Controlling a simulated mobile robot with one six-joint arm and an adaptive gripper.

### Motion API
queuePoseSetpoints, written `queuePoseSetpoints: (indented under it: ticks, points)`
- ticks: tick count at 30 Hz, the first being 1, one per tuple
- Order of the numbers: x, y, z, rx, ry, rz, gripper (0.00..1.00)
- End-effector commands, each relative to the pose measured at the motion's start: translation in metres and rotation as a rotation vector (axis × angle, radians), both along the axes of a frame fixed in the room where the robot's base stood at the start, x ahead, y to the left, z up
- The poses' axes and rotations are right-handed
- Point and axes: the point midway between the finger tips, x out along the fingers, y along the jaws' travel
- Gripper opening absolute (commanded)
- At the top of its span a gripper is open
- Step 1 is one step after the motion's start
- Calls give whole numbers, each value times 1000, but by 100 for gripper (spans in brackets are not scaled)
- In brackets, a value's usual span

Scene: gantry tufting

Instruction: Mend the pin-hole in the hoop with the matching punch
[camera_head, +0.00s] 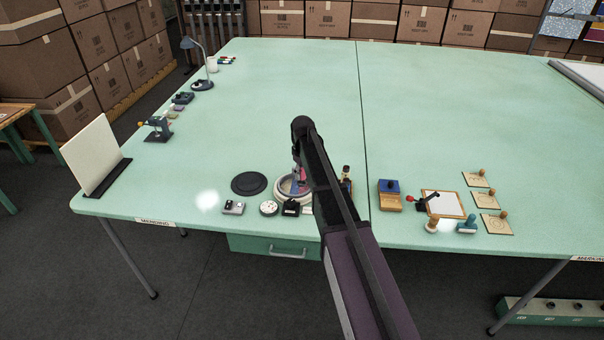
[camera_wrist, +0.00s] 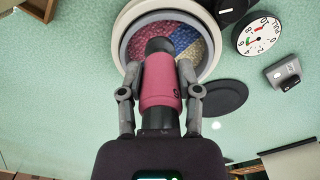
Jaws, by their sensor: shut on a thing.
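My gripper (camera_wrist: 158,74) is shut on a crimson punch (camera_wrist: 160,88) with black ends, one finger on each side of its body. The hoop (camera_wrist: 122,48) has a pale rim around cloth (camera_wrist: 187,42) in crimson, blue and tan patches. The punch's dark far end overlaps the cloth in the wrist view; I cannot tell whether it touches. The pin-hole is not visible, perhaps behind the punch. In the head view the hoop (camera_head: 279,191) sits near the table's front edge, partly covered by my arm, which also hides most of the gripper.
A black disc (camera_head: 249,183), a round dial (camera_head: 268,208) and a small grey device (camera_head: 233,208) lie near the hoop. A blue-topped wooden block (camera_head: 390,195), a framed white pad (camera_head: 443,204) and wooden stamps stand right of my arm. The table's back middle is clear.

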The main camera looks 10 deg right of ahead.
Motion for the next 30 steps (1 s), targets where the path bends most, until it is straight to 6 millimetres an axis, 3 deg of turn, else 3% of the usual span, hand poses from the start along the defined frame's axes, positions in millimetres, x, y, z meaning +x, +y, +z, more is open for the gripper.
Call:
queuePoseSetpoints:
  ticks: [13,30]
  points:
    - [0,0,28,0,0,0,6]
    - [0,0,29,0,0,0,6]
